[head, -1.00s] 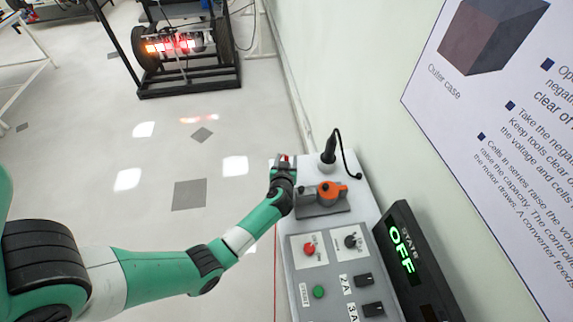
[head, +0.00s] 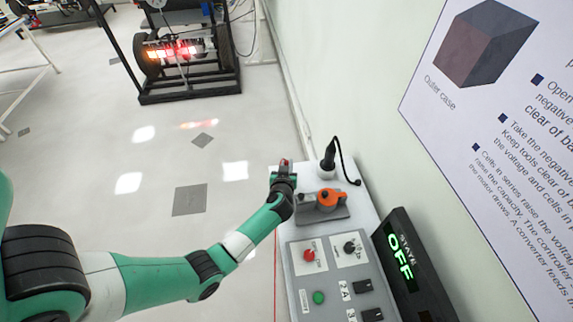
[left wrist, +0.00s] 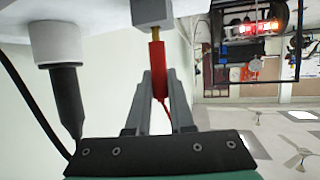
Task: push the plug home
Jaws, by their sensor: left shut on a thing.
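The red plug (left wrist: 157,70) shows in the left wrist view with a brass-coloured pin (left wrist: 155,35) at its upper end. The pin meets the underside, as pictured, of a grey block (left wrist: 152,12); I cannot tell how deep it goes in. A thin red lead runs down from the plug between the fingers. My left gripper (left wrist: 158,78) is shut on the plug, one grey finger on each side. In the head view my left gripper (head: 284,168) is at the bench's far left corner, with a bit of red at its tip. My right gripper is not in view.
A black-handled tool (head: 328,154) stands in a white holder with a looped cable, right of the gripper. An orange rotary handle (head: 330,198) sits on a grey block close by. A control panel (head: 318,270) and a display reading OFF (head: 402,258) are nearer. The wall is at right.

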